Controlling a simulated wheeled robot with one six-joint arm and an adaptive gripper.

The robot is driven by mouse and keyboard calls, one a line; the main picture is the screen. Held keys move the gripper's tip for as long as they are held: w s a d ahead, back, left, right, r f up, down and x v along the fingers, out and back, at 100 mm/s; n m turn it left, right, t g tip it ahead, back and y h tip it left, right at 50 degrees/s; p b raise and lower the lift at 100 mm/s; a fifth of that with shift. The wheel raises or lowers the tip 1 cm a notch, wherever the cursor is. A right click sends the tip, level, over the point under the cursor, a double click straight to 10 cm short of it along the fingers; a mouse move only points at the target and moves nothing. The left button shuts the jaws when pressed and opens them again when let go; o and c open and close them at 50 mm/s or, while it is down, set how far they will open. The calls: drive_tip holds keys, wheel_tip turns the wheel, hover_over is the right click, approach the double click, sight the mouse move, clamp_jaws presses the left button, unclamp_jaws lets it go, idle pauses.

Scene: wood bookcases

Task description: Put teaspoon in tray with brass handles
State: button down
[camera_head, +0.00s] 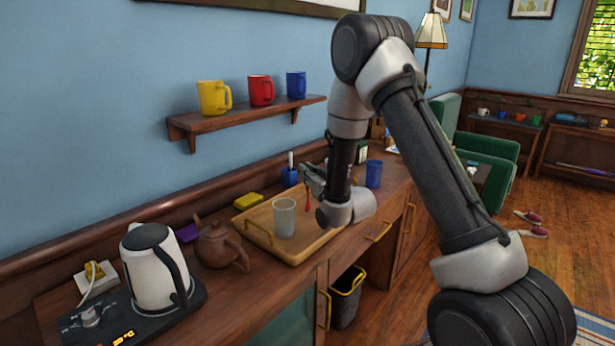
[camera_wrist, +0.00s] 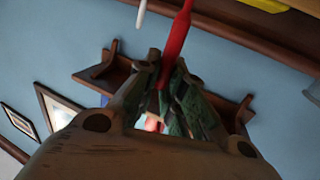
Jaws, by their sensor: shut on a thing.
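A red teaspoon (camera_head: 307,199) hangs from my gripper (camera_head: 313,181) over the right part of the tray with brass handles (camera_head: 261,217). Its red shaft also shows between my fingers in the wrist view (camera_wrist: 178,38). My gripper is shut on it. The tray is light wood and lies on the wooden counter; a grey translucent cup (camera_head: 284,218) stands in it. The spoon looks clear of the tray floor, though the exact gap cannot be told. My arm hides the tray's right end.
A blue holder with a white-handled item (camera_head: 289,176) stands behind the tray, a blue cup (camera_head: 374,174) to the right. A brown teapot (camera_head: 219,246), yellow sponge (camera_head: 248,201) and white kettle (camera_head: 154,268) are to the left. A wall shelf (camera_head: 245,119) with mugs is above.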

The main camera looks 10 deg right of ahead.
drive_tip(key=shift+f, duration=0.35)
drive_tip(key=c, duration=1.5)
unclamp_jaws()
